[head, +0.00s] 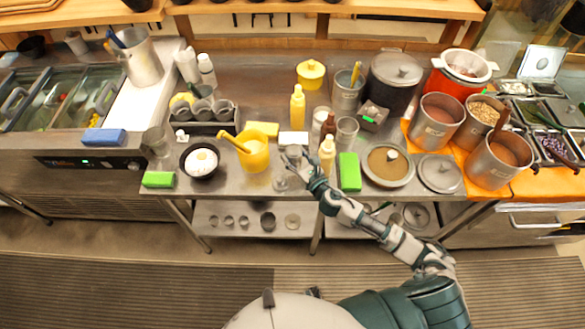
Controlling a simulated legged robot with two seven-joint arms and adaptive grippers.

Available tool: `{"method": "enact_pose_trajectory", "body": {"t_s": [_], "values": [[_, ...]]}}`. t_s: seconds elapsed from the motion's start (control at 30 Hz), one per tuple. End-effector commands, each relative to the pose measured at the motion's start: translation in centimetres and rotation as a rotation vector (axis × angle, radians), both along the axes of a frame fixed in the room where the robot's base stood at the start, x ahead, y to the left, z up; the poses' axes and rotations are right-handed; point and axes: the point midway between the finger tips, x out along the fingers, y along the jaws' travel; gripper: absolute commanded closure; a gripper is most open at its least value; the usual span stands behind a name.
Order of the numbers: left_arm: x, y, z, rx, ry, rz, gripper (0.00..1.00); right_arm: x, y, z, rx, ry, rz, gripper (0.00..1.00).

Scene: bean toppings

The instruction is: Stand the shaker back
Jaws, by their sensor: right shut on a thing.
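My right arm reaches up from the bottom right, and its gripper (295,160) is over the front part of the steel counter (330,222). The gripper is shut on a small greyish thing (281,181), most likely the shaker. It sits just below and left of the fingers, and the hand partly covers it. Whether its base touches the counter I cannot tell. My left gripper is not in the picture.
A yellow pitcher (254,156) stands close left, and a black bowl (200,163) lies beyond it. A cream squeeze bottle (327,152) and a green sponge (349,172) are close right. A white block (293,138) lies just behind the gripper.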

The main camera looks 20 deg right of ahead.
Motion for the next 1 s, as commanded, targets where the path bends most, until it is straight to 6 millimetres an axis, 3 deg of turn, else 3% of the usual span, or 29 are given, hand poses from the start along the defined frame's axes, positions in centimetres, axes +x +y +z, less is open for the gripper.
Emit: {"method": "enact_pose_trajectory", "body": {"t_s": [0.03,0.17,0.4,0.83,0.87,0.9,1.0], "values": [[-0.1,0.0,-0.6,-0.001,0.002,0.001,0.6,0.0,0.1,-1.2,0.002,0.002,-0.001,0.8],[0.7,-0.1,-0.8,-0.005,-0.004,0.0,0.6,0.0,0.4,-2.3,-0.003,-0.001,-0.001,0.8],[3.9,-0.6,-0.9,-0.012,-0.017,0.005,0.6,-0.1,0.8,-5.6,-0.006,-0.001,-0.001,0.8],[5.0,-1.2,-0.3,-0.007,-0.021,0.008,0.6,0.0,0.1,-6.2,-0.002,-0.003,-0.001,0.8],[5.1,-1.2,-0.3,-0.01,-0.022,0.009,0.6,0.0,0.1,-6.2,-0.003,-0.002,-0.001,0.42],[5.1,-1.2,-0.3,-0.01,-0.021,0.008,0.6,0.0,0.1,-6.2,-0.003,-0.002,-0.001,0.34],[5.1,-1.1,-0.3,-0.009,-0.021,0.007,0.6,0.0,0.3,-6.1,-0.005,-0.002,-0.001,0.34]]}}
